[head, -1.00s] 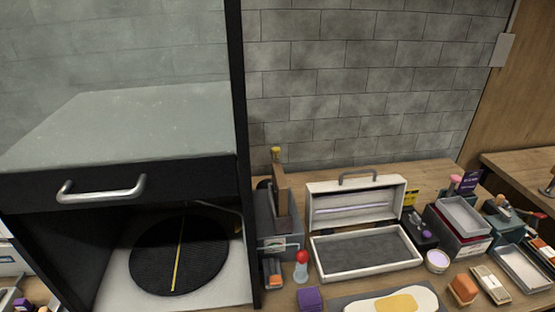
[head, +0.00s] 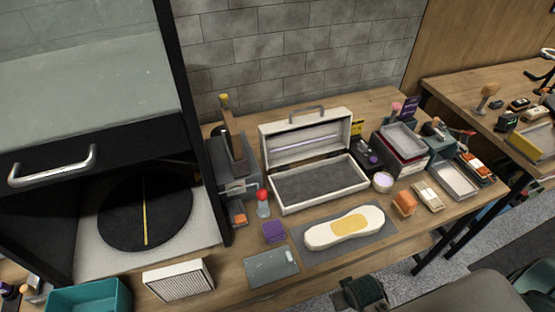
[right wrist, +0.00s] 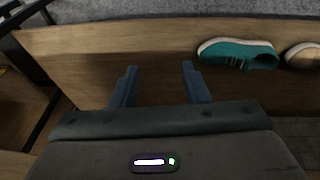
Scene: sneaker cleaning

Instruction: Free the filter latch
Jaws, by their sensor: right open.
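A white-framed block with a ridged, filter-like front (head: 178,281) stands on the bench before the open cabinet (head: 75,165). I cannot make out a latch on it. The cabinet has a metal handle (head: 52,167) on its dark front band, and a black round turntable (head: 145,210) inside with a yellow strip across it. My right gripper (right wrist: 158,68) shows in the right wrist view, its two fingers apart and nothing between them. Wood is behind the fingers, with a teal sneaker (right wrist: 238,53) to their right. My left gripper is not in view.
A teal bin (head: 90,297) stands left of the ridged block. A grey plate (head: 271,266), purple block (head: 274,232), red-topped bottle (head: 263,203) and open white case (head: 320,183) are to its right. A white shoe-shaped piece (head: 318,236) lies on a grey mat (head: 375,245).

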